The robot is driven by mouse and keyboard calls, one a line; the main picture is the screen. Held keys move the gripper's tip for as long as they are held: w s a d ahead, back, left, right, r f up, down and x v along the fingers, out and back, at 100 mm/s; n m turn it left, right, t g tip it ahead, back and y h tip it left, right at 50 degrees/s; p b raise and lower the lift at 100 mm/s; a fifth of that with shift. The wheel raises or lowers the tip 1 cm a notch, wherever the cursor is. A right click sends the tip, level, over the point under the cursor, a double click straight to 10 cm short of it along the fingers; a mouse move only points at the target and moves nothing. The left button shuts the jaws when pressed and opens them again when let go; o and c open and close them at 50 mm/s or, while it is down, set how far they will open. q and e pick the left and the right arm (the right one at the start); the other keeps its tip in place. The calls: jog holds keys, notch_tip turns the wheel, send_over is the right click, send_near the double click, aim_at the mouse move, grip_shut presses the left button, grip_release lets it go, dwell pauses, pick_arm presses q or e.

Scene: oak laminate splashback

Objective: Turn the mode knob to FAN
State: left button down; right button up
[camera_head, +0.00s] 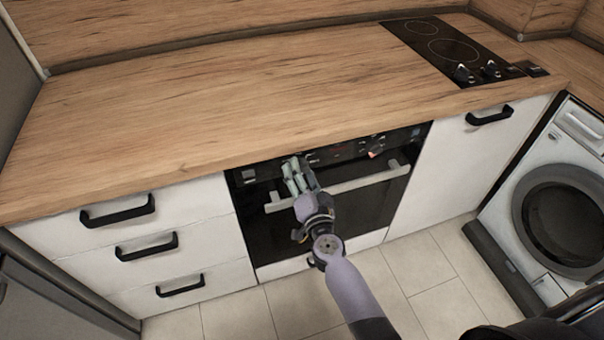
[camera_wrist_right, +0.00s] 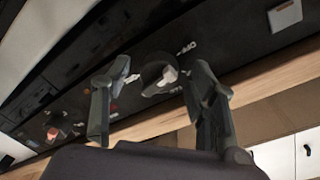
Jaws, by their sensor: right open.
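The oven's black control panel (camera_head: 340,150) runs along the top of the built-in oven, under the worktop edge. In the right wrist view a dark round knob with a light grey grip bar (camera_wrist_right: 161,80) sits on that panel. A small white label that seems to read OFF (camera_wrist_right: 187,47) is beside it. My right gripper (camera_head: 296,170) is at the left part of the panel and hides this knob in the head view. In the wrist view its open fingers stand on either side of the knob; I cannot tell whether they touch it. My left gripper is not in view.
A second knob with a reddish face (camera_head: 376,150) is farther right on the panel, and the oven handle (camera_head: 350,186) runs below. The worktop (camera_head: 220,110) above is clear up to the hob (camera_head: 445,50). Drawers (camera_head: 130,232) are at left, a washing machine (camera_head: 560,210) at right.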

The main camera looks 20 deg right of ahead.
jog(key=c, duration=1.2)
jog(key=shift+o, duration=0.2)
